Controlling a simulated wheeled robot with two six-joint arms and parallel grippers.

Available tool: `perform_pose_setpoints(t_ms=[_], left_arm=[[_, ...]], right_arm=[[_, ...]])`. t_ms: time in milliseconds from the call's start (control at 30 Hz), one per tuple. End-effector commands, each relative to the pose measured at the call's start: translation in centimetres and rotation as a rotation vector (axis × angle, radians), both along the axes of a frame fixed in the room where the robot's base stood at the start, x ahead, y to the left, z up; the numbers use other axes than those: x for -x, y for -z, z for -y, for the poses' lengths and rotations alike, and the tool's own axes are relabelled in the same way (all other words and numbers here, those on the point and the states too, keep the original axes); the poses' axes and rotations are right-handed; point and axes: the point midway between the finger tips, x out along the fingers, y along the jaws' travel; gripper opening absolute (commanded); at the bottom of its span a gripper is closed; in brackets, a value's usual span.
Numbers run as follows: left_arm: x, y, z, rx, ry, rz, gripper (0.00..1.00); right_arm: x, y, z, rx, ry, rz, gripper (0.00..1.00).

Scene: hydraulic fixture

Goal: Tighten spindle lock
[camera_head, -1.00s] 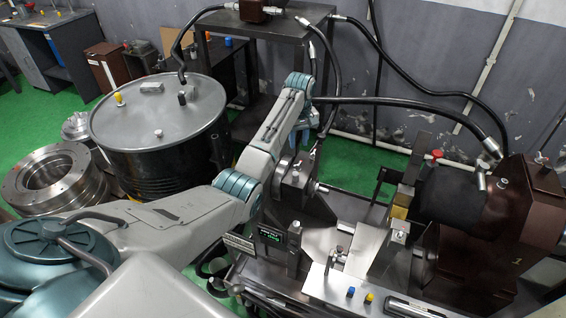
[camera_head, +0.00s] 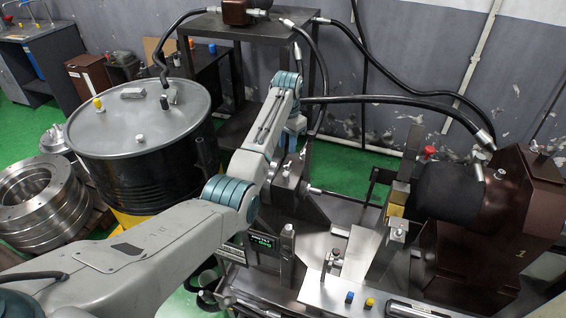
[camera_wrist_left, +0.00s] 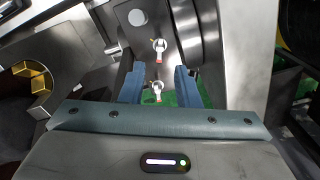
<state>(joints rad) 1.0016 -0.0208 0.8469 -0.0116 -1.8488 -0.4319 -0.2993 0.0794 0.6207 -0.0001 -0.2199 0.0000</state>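My left arm reaches across to the grey tailstock-like block (camera_head: 297,197) of the fixture. My left gripper (camera_head: 297,125) shows there only in part, beside its own wrist. In the left wrist view its two blue fingers (camera_wrist_left: 160,84) are apart. A small silver lever with a red tip (camera_wrist_left: 157,90) shows between the fingers; I cannot tell whether they touch it. A second, similar lever (camera_wrist_left: 159,46) is farther up on the grey metal body. Which lever is the spindle lock is not clear from the frames. My right gripper is not in view.
A black drum (camera_head: 140,165) and stacked metal rings (camera_head: 38,205) stand at left. A dark table (camera_head: 250,30) with hoses is behind. A brown machine housing (camera_head: 490,220) is at right. A small green-lit display (camera_head: 262,241) sits low near the block.

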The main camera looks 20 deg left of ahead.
Motion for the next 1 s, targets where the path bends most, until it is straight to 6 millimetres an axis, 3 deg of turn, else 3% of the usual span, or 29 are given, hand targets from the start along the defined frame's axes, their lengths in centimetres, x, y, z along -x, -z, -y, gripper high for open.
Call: perform_pose_setpoints(t_ms=[200, 400, 600, 833, 867, 1000], left_arm=[[0.1, 4.2, 0.0, 0.0, -0.002, -0.004, 0.29], [0.0, 7.2, -0.1, 0.0, -0.003, -0.002, 0.29], [0.0, 8.5, -0.1, 0.0, -0.003, 0.0, 0.29], [0.0, 8.6, -0.1, 0.0, -0.003, 0.0, 0.29], [0.0, 8.6, -0.1, 0.0, -0.003, 0.0, 0.27], [0.0, 8.5, -0.1, 0.0, -0.003, 0.0, 0.0]], right_arm=[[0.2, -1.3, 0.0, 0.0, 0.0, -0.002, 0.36], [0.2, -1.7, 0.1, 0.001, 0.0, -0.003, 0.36], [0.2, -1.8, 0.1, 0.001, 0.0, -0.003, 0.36], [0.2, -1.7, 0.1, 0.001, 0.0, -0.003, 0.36], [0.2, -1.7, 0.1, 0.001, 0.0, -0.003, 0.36], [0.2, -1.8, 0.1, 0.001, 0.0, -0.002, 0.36]])
